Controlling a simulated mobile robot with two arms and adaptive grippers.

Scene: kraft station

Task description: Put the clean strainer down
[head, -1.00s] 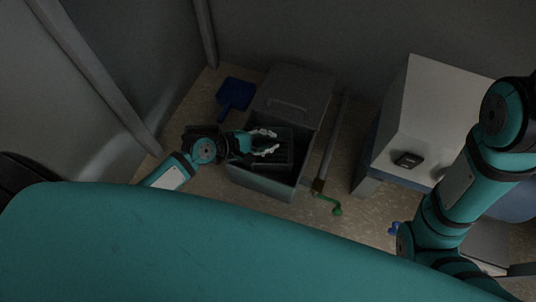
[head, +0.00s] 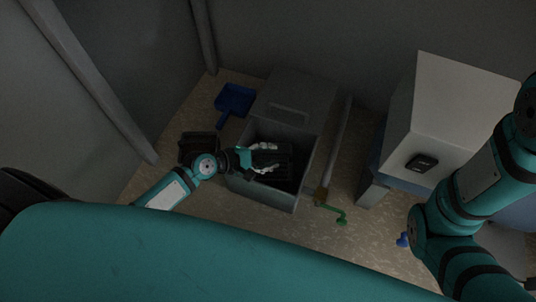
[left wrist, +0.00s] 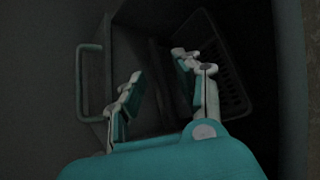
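A dark slotted strainer (head: 284,165) lies in the open grey box (head: 262,192) on the floor, left of centre in the head view. In the left wrist view the strainer (left wrist: 235,88) is a black basket with slotted sides, at right behind one finger. My left gripper (head: 265,158) reaches into the box opening from the left, over the strainer's left part. Its two fingers (left wrist: 160,80) are apart with a dark gap between them; contact with the strainer cannot be told. My right arm shows at the right, its gripper out of view.
The box's lid (head: 297,95) lies at its back. A blue dustpan (head: 235,100) is behind left. A pole (head: 335,150) and a green handle (head: 332,213) lie right of the box. A white cabinet (head: 450,100) with a dark device stands farther right.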

